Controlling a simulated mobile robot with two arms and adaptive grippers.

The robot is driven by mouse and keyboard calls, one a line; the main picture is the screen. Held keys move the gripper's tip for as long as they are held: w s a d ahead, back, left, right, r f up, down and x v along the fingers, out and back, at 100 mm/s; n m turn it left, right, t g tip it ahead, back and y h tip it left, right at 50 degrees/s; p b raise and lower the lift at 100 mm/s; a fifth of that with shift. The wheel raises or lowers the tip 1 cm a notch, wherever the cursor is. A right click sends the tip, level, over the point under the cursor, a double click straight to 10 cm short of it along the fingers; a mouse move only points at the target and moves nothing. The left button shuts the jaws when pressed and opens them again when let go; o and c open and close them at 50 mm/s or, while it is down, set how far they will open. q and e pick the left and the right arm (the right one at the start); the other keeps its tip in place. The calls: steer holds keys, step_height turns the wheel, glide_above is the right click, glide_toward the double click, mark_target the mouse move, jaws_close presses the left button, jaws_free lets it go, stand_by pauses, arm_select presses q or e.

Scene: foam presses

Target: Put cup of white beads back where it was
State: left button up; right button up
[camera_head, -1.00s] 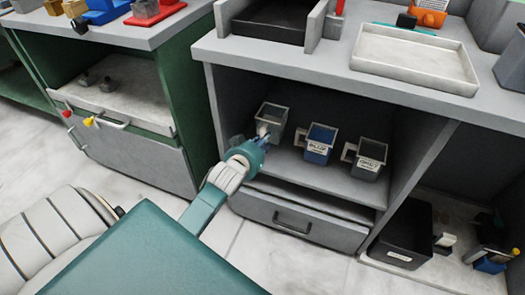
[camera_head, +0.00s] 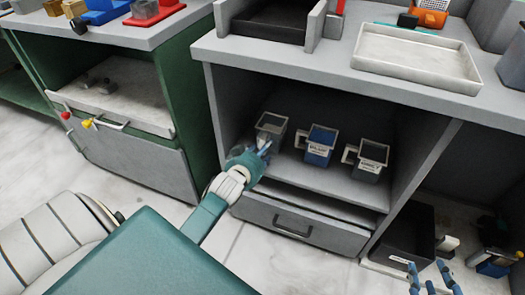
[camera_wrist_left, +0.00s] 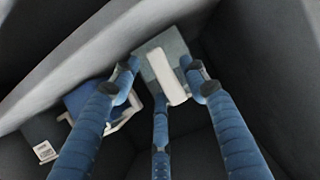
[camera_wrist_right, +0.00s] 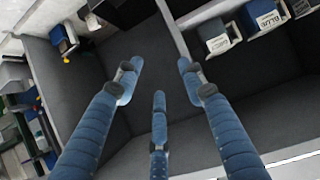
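A grey-rimmed cup (camera_head: 271,124) stands on the cabinet shelf, leftmost of the three cups; its label and contents cannot be made out. My left gripper (camera_head: 262,151) is just in front of it, hiding its lower part. In the left wrist view this cup (camera_wrist_left: 158,52) shows its pale handle (camera_wrist_left: 168,82) between the spread fingers of my left gripper (camera_wrist_left: 160,70), which looks open; contact cannot be told. My right gripper (camera_head: 432,275) is at the lower right of the head view. In the right wrist view it (camera_wrist_right: 160,72) is open and empty.
A blue cup (camera_head: 319,152) and a dark cup (camera_head: 368,166) stand to the right on the same shelf (camera_head: 300,178). A drawer (camera_head: 292,223) is below. A white tray (camera_head: 385,75) lies on the counter above. A black bin (camera_head: 405,235) stands at lower right.

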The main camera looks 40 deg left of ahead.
arm_select(q)
steer(key=shift+s, duration=0.1)
steer(key=p+v, duration=0.4)
steer(key=v, duration=0.8)
steer(key=s+d+f+m+g+h, duration=0.1)
steer(key=s+d+g, duration=0.3)
steer(key=s+d, duration=0.4)
steer(key=s+d+f+m+g+h, duration=0.2)
steer(key=s+d+g, duration=0.3)
steer(key=s+d, duration=0.3)
steer(key=s+f+m, duration=0.1)
steer(key=s, duration=0.3)
steer(key=shift+s+f+m+g, duration=0.2)
steer(key=shift+f+m+g, duration=0.1)
steer(key=shift+f+m, duration=0.1)
arm_select(e)
steer(key=s+d+f+g+h, duration=0.1)
steer(key=s+d+f+g, duration=0.1)
steer(key=s+f+g, duration=0.2)
steer(key=s+d+f+g+h, duration=0.1)
steer(key=s+d+f+g, duration=0.2)
steer(key=s, duration=0.8)
steer(key=shift+s+f+g, duration=0.25)
steer(key=shift+f+g, duration=0.25)
steer(key=shift+f, duration=0.15)
